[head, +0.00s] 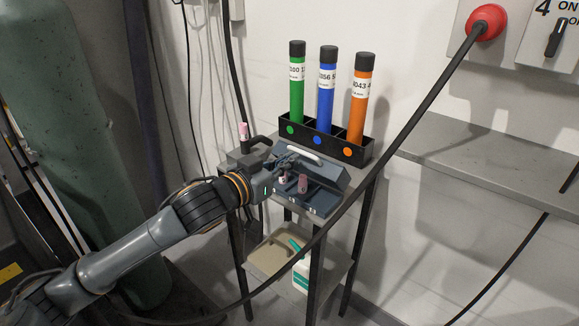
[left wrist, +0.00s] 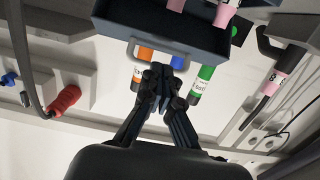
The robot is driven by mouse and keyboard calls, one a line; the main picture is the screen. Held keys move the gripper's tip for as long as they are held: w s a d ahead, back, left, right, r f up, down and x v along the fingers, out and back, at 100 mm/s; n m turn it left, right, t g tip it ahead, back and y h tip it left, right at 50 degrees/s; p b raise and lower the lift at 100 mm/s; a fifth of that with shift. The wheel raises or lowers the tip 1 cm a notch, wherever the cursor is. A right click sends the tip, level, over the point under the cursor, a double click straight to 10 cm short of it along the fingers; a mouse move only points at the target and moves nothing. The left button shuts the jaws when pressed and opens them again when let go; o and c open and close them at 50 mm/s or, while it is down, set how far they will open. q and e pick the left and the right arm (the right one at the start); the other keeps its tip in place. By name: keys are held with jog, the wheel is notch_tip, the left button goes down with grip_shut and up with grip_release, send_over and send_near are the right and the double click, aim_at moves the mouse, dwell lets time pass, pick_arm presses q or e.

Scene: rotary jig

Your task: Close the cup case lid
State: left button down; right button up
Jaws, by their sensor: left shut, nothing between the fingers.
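The cup case (head: 322,205) is a blue-grey box on a small stand, with pinkish cups (head: 303,184) in its front part. Its lid (head: 325,172) stands raised and tilted at the back, with a pale handle (head: 305,155) along its top. My left gripper (head: 287,160) is shut and empty at the left part of the lid; whether it touches the lid is unclear. In the left wrist view the shut fingertips (left wrist: 167,70) are just below the grey handle (left wrist: 146,54), with the dark case above. My right gripper is in neither view.
A black rack (head: 346,147) with green, blue and orange tubes stands behind the case. A black cable (head: 385,140) crosses in front of the stand from the red plug (head: 487,22). A grey shelf (head: 480,160) is at right.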

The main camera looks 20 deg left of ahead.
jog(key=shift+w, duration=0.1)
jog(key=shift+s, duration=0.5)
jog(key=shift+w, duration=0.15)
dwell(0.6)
